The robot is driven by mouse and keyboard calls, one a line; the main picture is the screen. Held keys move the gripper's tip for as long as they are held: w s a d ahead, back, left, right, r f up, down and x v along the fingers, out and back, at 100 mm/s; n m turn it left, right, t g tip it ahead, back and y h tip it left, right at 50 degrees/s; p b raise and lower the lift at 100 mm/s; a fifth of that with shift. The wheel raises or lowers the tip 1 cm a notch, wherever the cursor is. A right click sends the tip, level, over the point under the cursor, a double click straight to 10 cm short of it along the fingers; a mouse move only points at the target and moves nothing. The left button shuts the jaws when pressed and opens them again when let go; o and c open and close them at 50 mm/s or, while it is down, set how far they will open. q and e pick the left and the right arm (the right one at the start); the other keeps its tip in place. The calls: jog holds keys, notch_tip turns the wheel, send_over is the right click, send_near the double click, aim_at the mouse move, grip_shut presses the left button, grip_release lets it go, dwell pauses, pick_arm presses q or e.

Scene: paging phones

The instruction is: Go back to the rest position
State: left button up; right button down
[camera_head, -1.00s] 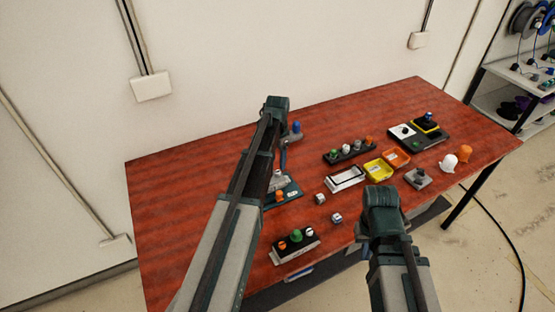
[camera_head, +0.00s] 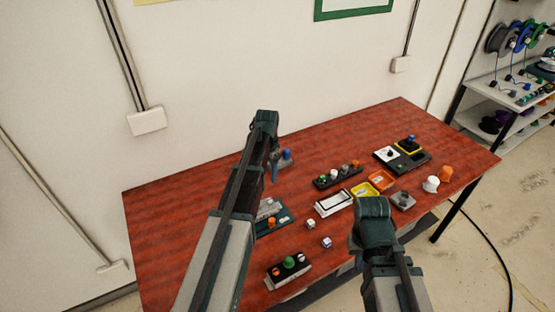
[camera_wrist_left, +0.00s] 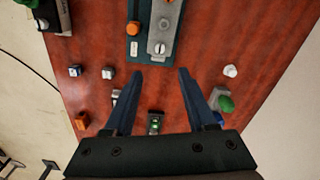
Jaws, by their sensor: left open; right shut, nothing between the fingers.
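My left gripper (camera_head: 273,165) hangs above the red table's left part, just beyond the teal-based device (camera_head: 287,217) with a grey top and an orange knob. In the left wrist view my left gripper (camera_wrist_left: 157,90) is open, with nothing between its blue fingers. The teal-based device (camera_wrist_left: 133,48) lies ahead of the fingertips there, apart from them. My right gripper (camera_head: 358,238) is shut and empty near the table's front edge, pointing down; its fingers are mostly hidden behind the wrist.
The red table (camera_head: 185,225) holds a button box (camera_head: 288,268), two small cubes (camera_head: 326,242), a white tray (camera_head: 333,203), a yellow tray (camera_head: 365,194), a knob strip (camera_head: 338,175), and white (camera_head: 431,184) and orange knobs. A shelf (camera_head: 505,95) stands at the right.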

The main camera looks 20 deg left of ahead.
pick_arm(q)
jog(key=s+d+f+b, duration=0.4)
jog(key=s+d, duration=0.8)
jog(key=s+d+f+n+y+b, duration=0.1)
jog(key=s+d+f+b, duration=0.3)
jog(key=s+d, duration=0.7)
jog(key=shift+s+d+n, duration=0.3)
jog(key=shift+s+d, duration=0.1)
jog(key=shift+s, duration=0.1)
jog(key=shift+f, duration=0.1)
